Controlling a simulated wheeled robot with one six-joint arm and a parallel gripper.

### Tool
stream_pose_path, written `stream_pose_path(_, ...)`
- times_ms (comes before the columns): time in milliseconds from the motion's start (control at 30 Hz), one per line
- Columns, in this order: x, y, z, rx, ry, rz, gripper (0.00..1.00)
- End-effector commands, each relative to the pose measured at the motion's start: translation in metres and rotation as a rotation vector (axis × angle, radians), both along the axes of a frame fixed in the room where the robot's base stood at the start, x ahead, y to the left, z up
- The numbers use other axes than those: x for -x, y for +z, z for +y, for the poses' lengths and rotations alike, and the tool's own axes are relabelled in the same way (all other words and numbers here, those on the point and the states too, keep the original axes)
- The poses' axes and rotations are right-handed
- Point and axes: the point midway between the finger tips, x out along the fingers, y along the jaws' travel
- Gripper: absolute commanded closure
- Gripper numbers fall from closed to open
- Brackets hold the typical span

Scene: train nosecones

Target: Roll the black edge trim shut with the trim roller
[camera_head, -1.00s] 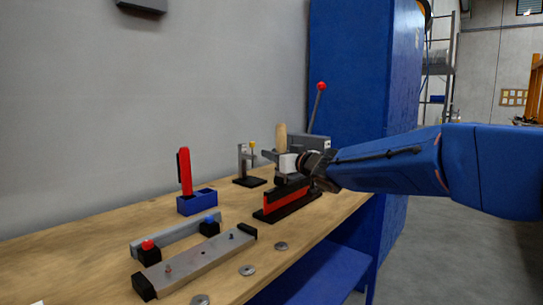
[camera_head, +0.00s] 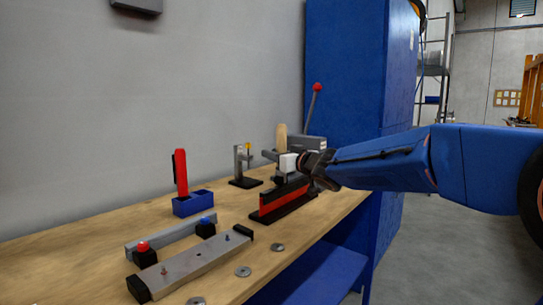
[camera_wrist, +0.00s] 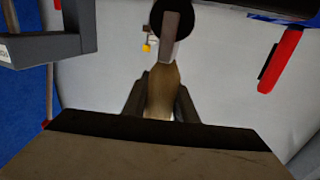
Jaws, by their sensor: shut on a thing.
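The trim roller has a wooden handle (camera_head: 281,136) that stands upright at my gripper (camera_head: 277,155). In the wrist view, the handle (camera_wrist: 162,90) sits between the two dark fingers of my gripper (camera_wrist: 160,98), which is shut on it. The roller's dark wheel (camera_wrist: 170,18) shows at the top of that upside-down view, so it hangs below the handle. The black edge trim (camera_head: 288,188) runs along the top of a red panel (camera_head: 284,200) on a black base, below my gripper. Whether the wheel touches the trim is hidden in the head view.
A press with a red-knobbed lever (camera_head: 317,88) stands behind my gripper, near a blue cabinet (camera_head: 350,90). A small clamp stand (camera_head: 243,168), a blue box (camera_head: 193,204) with a red tool, and a metal fixture (camera_head: 195,264) stand left on the bench. Washers (camera_head: 243,272) lie near its front edge.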

Motion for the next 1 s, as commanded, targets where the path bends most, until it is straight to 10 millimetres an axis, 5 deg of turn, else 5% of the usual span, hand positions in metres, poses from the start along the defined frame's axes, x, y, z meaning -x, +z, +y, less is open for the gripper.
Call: stream_pose_path(1000, -0.019, -0.001, -0.015, 0.001, -0.002, 0.002, 1.0)
